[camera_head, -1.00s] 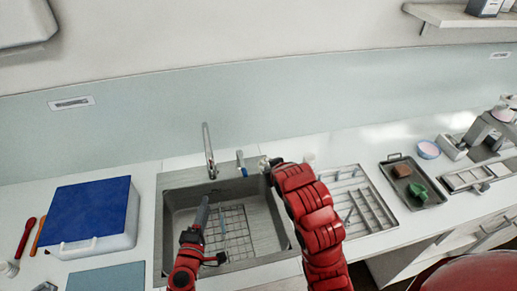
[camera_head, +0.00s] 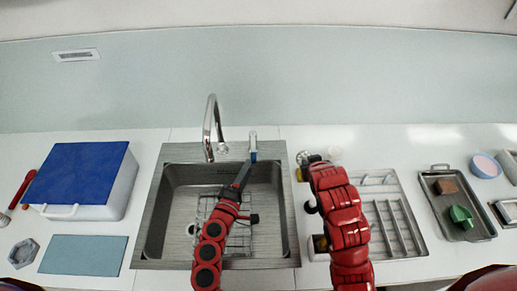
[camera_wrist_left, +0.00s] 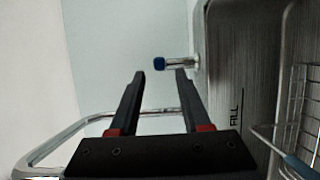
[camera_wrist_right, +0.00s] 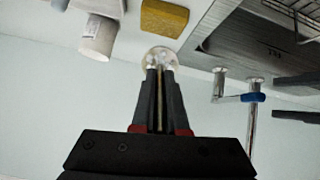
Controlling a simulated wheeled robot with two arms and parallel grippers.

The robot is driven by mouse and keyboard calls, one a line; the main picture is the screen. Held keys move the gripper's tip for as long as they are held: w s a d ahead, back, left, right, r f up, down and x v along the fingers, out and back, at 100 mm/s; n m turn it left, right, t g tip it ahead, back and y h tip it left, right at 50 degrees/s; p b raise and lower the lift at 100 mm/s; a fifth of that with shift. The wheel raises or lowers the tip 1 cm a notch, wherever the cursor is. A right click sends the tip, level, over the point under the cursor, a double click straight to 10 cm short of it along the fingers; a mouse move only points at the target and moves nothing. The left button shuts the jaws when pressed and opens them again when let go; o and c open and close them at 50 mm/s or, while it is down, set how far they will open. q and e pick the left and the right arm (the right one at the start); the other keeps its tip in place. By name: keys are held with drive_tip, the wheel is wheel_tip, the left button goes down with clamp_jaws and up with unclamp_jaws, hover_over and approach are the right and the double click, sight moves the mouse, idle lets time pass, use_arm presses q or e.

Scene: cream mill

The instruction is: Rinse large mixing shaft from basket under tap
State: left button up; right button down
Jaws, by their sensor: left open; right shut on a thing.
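My left gripper (camera_head: 245,168) is open and empty at the back of the sink (camera_head: 182,212), close to the blue-tipped tap lever (camera_head: 253,146). In the left wrist view, the blue tip (camera_wrist_left: 160,63) shows by the open fingertips. The chrome tap spout (camera_head: 209,122) stands left of it. The wire basket (camera_head: 240,240) lies in the sink. My right gripper (camera_wrist_right: 160,72) is shut on a thin thing with a pale round end, on the counter side right of the sink.
A white cup (camera_head: 335,153) and a yellow sponge (camera_wrist_right: 165,18) are near my right gripper. A metal rack (camera_head: 402,230) and a tray (camera_head: 478,231) lie to the right. A blue-lidded box (camera_head: 85,170) and a blue-grey mat (camera_head: 83,255) lie left of the sink.

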sight(253, 147)
use_arm(q)
drive_tip(key=x, duration=0.9)
drive_tip(key=shift+w, duration=0.3)
drive_tip(key=shift+d, duration=0.1)
clamp_jaws()
idle(0.9)
